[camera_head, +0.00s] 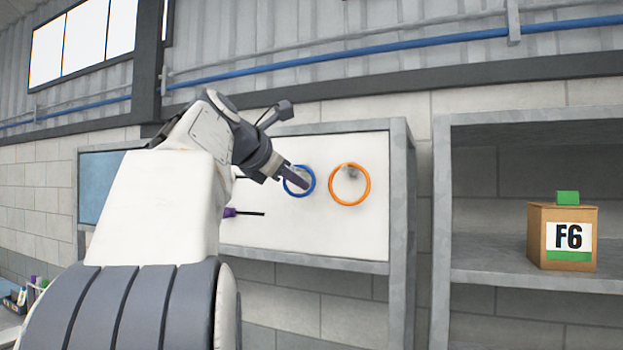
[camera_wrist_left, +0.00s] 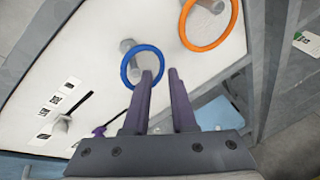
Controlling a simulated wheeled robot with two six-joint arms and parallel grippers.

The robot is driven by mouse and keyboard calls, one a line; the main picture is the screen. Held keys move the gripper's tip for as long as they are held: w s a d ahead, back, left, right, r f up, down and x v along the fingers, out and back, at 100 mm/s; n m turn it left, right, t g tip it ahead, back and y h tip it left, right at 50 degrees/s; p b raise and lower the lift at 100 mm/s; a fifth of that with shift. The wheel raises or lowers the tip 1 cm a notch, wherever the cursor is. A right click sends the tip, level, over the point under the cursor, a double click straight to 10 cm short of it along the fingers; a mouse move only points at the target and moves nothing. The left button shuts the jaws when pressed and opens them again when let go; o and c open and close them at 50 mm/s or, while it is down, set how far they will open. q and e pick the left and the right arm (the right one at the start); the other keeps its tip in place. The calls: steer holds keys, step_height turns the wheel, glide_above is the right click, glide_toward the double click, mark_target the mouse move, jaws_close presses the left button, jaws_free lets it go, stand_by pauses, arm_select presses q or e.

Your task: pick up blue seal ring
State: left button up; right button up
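The blue seal ring (camera_head: 299,194) hangs on a peg on the white board, left of an orange ring (camera_head: 350,203). In the left wrist view the blue ring (camera_wrist_left: 130,77) hangs around its grey peg, just beyond my left fingertips. My left gripper (camera_wrist_left: 161,72) is open, with a gap between its two purple fingers. The left finger overlaps the ring's lower right edge in the picture; I cannot tell whether it touches. In the head view the left gripper (camera_head: 301,178) covers part of the ring. My right gripper is not in view.
The white board (camera_head: 300,242) has a grey metal frame and holds a purple-handled tool (camera_head: 232,213). A grey shelf (camera_head: 490,277) to the right holds a brown box marked F6 (camera_head: 545,255). The orange ring hangs close beside the blue one.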

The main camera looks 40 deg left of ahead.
arm_select(q)
steer(key=p+x, duration=0.2)
steer(key=x, duration=0.3)
steer(key=shift+w+f, duration=0.1)
steer(key=shift+f, duration=0.2)
jaws_close()
steer(key=shift+r, duration=0.1)
steer(key=s+d+b, duration=0.2)
steer(key=s+b, duration=0.5)
steer(key=s, duration=1.1)
steer(key=shift+d+r+b, duration=0.2)
steer(key=shift+r+b, duration=0.05)
steer(key=shift+b, duration=0.15)
